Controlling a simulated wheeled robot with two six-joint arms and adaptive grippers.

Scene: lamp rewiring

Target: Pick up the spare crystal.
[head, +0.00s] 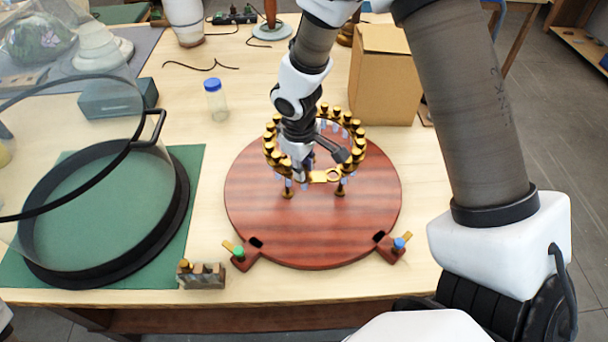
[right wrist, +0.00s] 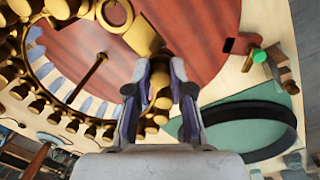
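Several pale blue crystals hang around a brass ring (head: 359,153) above a round red-brown wooden board (head: 315,237). In the right wrist view, a row of crystals (right wrist: 65,85) lines the ring's inside. I cannot tell which crystal, if any, is the spare one. My right gripper (head: 302,172) reaches down over the ring's left part, with brass knobs around it. In the right wrist view, its fingers (right wrist: 161,68) stand apart, with brass knobs (right wrist: 158,112) showing between and behind them and no crystal visible between the tips. My left gripper is not in view.
A small block (head: 202,276) stands at the table's front edge.

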